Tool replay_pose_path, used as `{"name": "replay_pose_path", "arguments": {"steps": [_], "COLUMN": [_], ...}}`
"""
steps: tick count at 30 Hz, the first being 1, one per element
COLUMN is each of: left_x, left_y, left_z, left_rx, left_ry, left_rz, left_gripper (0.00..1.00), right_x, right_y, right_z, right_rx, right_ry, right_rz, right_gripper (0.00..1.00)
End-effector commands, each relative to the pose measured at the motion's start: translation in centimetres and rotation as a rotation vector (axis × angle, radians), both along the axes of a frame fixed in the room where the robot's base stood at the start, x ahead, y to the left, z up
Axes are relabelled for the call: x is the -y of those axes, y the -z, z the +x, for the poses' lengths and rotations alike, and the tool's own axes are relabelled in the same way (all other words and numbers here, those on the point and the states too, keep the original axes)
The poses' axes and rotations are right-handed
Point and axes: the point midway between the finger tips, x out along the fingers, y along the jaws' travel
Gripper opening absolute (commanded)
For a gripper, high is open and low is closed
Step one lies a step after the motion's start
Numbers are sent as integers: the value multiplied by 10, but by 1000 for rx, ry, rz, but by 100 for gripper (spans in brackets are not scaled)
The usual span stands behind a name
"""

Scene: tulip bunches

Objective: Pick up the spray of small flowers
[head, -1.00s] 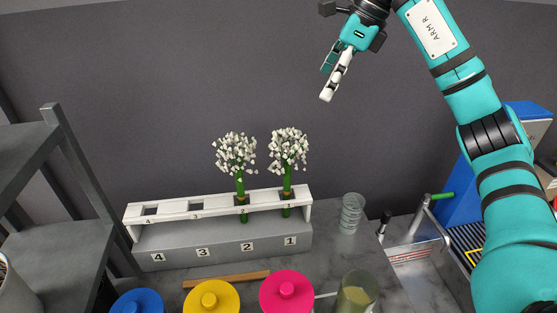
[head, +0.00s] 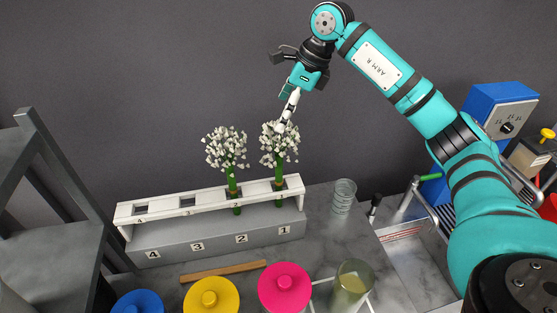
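Two sprays of small white flowers with green stems stand upright in a white rack (head: 160,208). One spray (head: 226,150) is in slot 2 and the other spray (head: 278,150) is in slot 1. My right gripper (head: 284,122) comes down from above over the top of the slot 1 spray. Its pale finger overlaps the blossoms in the picture; I cannot tell whether it touches them. The finger opening is seen edge-on, so its state is unclear. My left gripper is not in view.
Blue (head: 138,303), yellow (head: 212,296) and pink (head: 285,288) lidded containers stand in front. A clear glass (head: 343,196) is right of the rack, and a glass of yellowish liquid (head: 352,285) is nearer. A wooden stick (head: 222,271) lies before the rack.

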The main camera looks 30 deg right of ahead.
Motion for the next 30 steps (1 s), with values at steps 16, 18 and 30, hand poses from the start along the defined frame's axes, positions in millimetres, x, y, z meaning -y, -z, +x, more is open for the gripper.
{"name": "replay_pose_path", "arguments": {"steps": [16,18,30], "left_x": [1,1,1], "left_y": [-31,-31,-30], "left_z": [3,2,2], "left_rx": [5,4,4], "left_ry": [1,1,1], "left_rz": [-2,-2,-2], "left_gripper": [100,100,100], "right_x": [-12,-12,-12], "right_y": [51,51,51], "right_z": [11,11,11], "right_rx": [-1,0,0], "right_ry": [0,0,0], "right_rz": [1,0,0], "right_gripper": [100,100,58]}}
